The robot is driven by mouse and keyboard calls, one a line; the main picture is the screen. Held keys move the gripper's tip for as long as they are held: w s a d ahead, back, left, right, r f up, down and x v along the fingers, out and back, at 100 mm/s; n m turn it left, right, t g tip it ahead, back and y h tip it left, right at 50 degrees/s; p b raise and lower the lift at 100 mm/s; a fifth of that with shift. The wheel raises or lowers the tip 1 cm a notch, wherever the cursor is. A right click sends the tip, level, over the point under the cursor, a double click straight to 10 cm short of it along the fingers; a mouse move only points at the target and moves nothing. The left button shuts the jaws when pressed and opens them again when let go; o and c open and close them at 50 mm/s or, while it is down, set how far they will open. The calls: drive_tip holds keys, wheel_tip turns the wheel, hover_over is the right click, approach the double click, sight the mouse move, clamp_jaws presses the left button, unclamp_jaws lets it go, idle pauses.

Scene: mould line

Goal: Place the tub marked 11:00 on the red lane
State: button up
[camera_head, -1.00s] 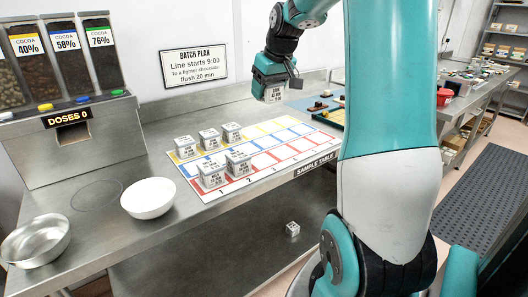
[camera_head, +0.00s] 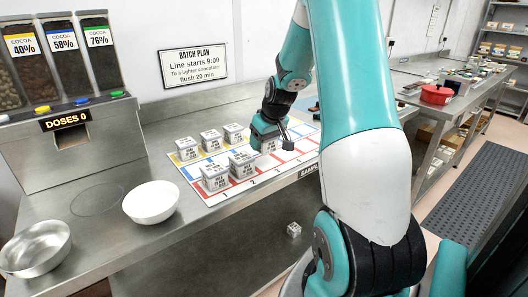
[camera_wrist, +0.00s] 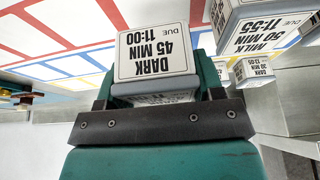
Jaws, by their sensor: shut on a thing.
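My gripper (camera_head: 268,132) is shut on the tub marked DARK 45 MIN, DUE 11:00 (camera_wrist: 152,55), whose label reads upside down in the wrist view. In the head view the held tub (camera_head: 268,146) is over the lane sheet (camera_head: 211,198), right of the front row of tubs. The red lane (camera_head: 225,189) is the sheet's front row, with blue behind it and yellow at the back. I cannot tell whether the held tub touches the sheet.
Several tubs (camera_head: 187,149) stand along the back row. A MILK 50 MIN, DUE 11:55 tub (camera_wrist: 257,35) is close beside the held one in the wrist view. A small tub (camera_head: 294,229) lies lower, below the table. A white bowl (camera_head: 150,202) stands left. Cells to the right look empty.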

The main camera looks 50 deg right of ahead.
sight(264, 161)
drive_tip(key=shift+f, duration=2.05)
drive_tip(key=shift+f, duration=0.2)
drive_tip(key=o, duration=1)
drive_tip(key=shift+r, duration=0.1)
